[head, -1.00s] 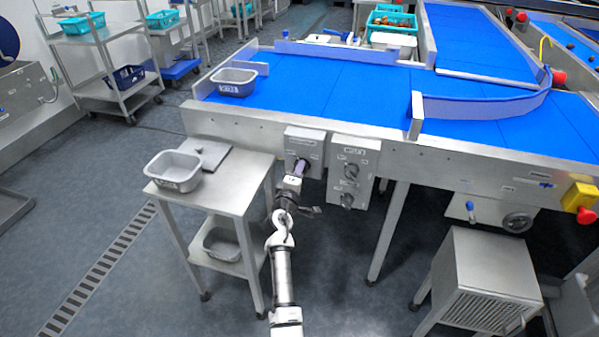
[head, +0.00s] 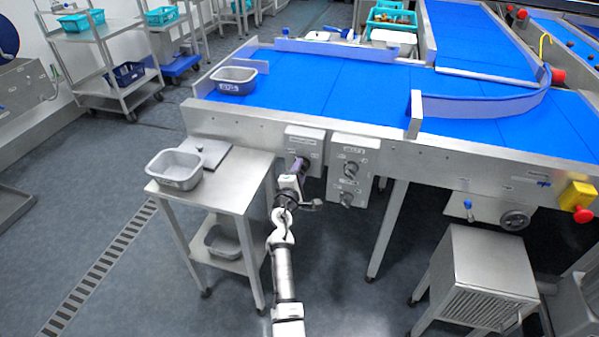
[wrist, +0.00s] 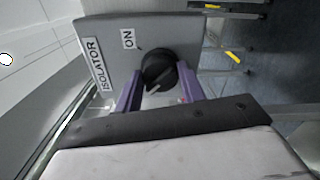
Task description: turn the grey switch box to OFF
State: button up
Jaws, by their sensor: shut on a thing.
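The grey switch box (head: 304,143) is mounted on the conveyor's front side, left of a second box. In the wrist view the grey switch box (wrist: 122,30) bears the labels ISOLATOR and ON, and the picture shows it turned sideways. Its round black knob (wrist: 158,68) has a pale pointer mark that points towards the lower left of the picture, away from the ON label. My gripper (head: 300,165) is at the knob. Its purple fingers (wrist: 160,88) are shut on the knob, one on each side. No OFF label can be made out.
The second grey box (head: 353,155) with two dark knobs is close on the right. A steel side table (head: 235,188) with a grey tub (head: 174,169) stands close on the left. A yellow box with a red button (head: 580,200) is far right.

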jog(key=shift+f, duration=0.1)
jog(key=o, duration=1)
jog(key=b+v, duration=0.1)
jog(key=v, duration=1.2)
jog(key=shift+s+a+b, duration=0.15)
jog(key=shift+s+b, duration=0.2)
